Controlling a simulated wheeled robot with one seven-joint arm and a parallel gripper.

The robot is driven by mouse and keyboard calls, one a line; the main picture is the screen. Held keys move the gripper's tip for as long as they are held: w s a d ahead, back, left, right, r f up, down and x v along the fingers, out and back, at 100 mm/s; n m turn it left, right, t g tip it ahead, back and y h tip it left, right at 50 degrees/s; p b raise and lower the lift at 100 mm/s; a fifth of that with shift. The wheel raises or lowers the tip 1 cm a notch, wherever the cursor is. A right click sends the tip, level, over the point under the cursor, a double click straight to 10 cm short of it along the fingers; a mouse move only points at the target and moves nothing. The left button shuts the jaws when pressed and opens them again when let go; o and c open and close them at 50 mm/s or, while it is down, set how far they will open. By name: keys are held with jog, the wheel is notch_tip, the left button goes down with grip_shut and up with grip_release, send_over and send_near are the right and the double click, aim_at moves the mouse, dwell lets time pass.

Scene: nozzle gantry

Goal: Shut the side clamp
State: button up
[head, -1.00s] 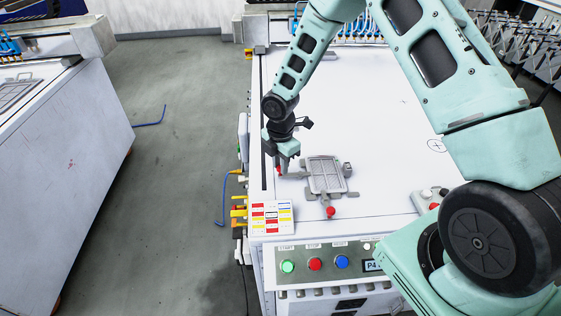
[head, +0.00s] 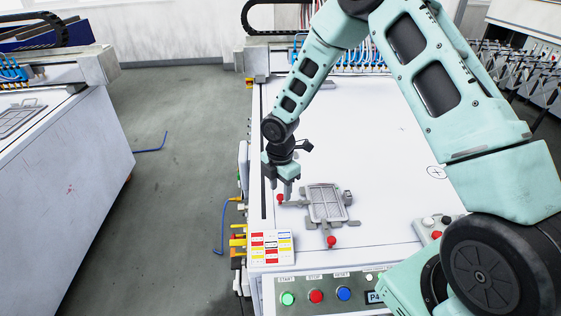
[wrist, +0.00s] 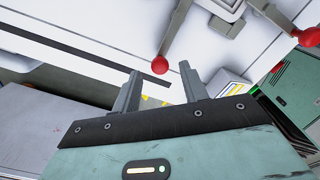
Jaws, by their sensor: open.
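The side clamp (head: 297,203) is a grey lever with a red knob (head: 280,198) at the left side of a grey plate fixture (head: 326,204) on the white table. Its lever points left, away from the plate. My gripper (head: 283,194) is over this knob, fingers pointing down. In the wrist view my gripper (wrist: 160,68) is open and empty, with the red knob (wrist: 160,65) showing near the gap between the fingertips. The knob's height relative to the fingertips is hard to judge. A second clamp with a red knob (head: 332,241) is at the fixture's front edge.
A card with coloured labels (head: 272,247) lies at the table's front left corner. A panel with green, red and blue buttons (head: 316,296) is on the front face. A dark slot (head: 264,150) runs along the left edge. The table behind the fixture is clear.

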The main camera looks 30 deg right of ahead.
notch_tip(320, 180, up, 16)
jog(key=b, duration=0.1)
jog(key=shift+f+b, duration=0.15)
jog(key=shift+b, duration=0.2)
jog(key=s+a+r+m, duration=0.2)
jog(key=s+a+m, duration=0.1)
jog(key=s+a, duration=0.5)
jog(key=s+a+r+m, duration=0.1)
jog(key=s+m, duration=0.4)
jog(key=s, duration=0.6)
jog(key=s+a+r+m, duration=0.1)
jog(key=s+a+m, duration=0.3)
jog(key=s, duration=0.7)
jog(key=shift+a+m+y, duration=0.2)
jog(key=shift+m+y, duration=0.1)
jog(key=shift+m, duration=0.2)
